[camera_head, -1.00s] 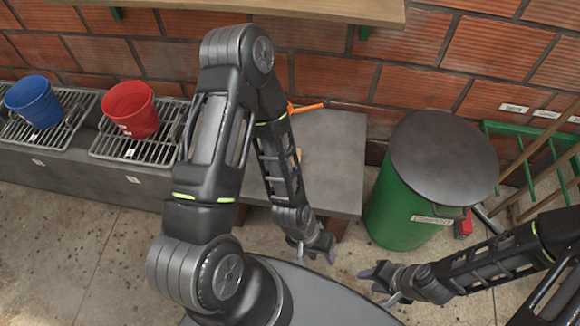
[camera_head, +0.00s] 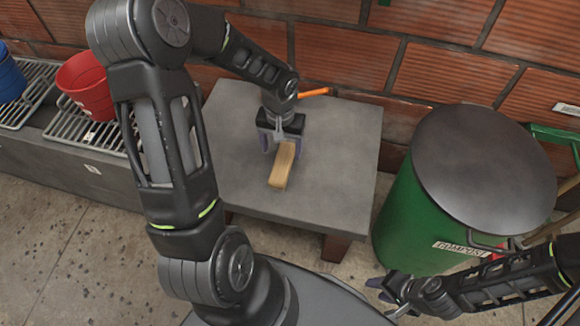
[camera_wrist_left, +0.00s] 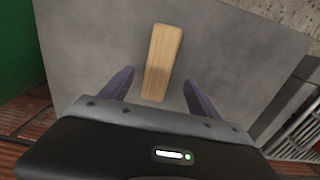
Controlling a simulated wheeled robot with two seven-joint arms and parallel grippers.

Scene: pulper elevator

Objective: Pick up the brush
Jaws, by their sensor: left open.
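The brush shows as a light wooden block (camera_head: 282,166) lying on the grey table; its bristles cannot be seen. It also shows in the left wrist view (camera_wrist_left: 162,62), lengthwise between the two finger lines. My left gripper (camera_head: 283,143) is over the table at the brush's far end, pointing down. Its fingers (camera_wrist_left: 158,88) are open, one on each side of the brush's near part, with gaps on both sides. I cannot tell its exact height above the table. My right gripper (camera_head: 392,295) is low at the right, away from the table, and its jaw opening is unclear.
The grey table (camera_head: 340,165) is mostly bare, with an orange object (camera_head: 313,92) at its back edge. A green barrel with a dark lid (camera_head: 480,170) stands to the right. Red (camera_head: 85,88) and blue (camera_head: 8,78) buckets stand on grates at left. A brick wall closes the back.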

